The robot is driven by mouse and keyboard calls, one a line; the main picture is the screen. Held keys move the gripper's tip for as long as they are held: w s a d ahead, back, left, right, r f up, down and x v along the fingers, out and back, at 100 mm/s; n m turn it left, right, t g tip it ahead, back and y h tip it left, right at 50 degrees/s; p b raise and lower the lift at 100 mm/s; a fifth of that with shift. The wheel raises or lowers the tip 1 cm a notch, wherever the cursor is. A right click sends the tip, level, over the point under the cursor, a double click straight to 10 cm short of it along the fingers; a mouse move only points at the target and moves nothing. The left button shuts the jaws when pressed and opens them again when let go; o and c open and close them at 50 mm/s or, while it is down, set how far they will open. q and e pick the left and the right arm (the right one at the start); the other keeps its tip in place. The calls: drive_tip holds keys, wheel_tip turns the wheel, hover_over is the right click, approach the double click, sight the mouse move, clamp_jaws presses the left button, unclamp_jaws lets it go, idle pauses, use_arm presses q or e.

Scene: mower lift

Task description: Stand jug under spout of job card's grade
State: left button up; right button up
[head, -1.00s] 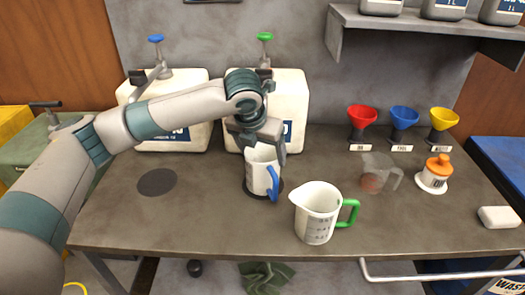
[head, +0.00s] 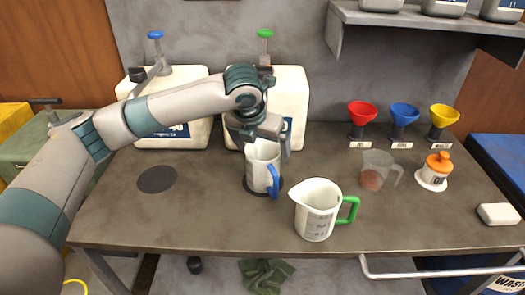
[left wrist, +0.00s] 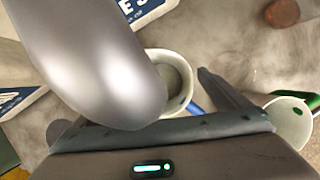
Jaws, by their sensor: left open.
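A white jug with a blue handle (head: 261,172) stands upright on a dark round mat (head: 249,186) in front of the green-topped drum (head: 292,92). My left gripper (head: 266,147) is open at the jug's top, one finger showing to the right of its rim; contact is unclear. The left wrist view shows the jug's open mouth (left wrist: 178,76) beyond the gripper. A white jug with a green handle (head: 316,210) stands nearer the front. The blue-topped drum (head: 181,95) stands left, with an empty dark round mat (head: 157,179) before it. The green drum's spout is hidden behind my arm. No job card is readable.
Red (head: 362,114), blue (head: 404,114) and yellow (head: 443,114) funnels stand at the back right. A clear jug (head: 378,172), an orange-topped container (head: 436,168) and a white block (head: 499,214) are on the right. The bench's front left is clear.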

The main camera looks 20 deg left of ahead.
use_arm(q)
drive_tip(key=v, duration=1.1)
drive_tip(key=shift+r+b, duration=0.25)
drive_tip(key=shift+b, duration=0.2)
drive_tip(key=shift+s, duration=0.1)
idle(1.4)
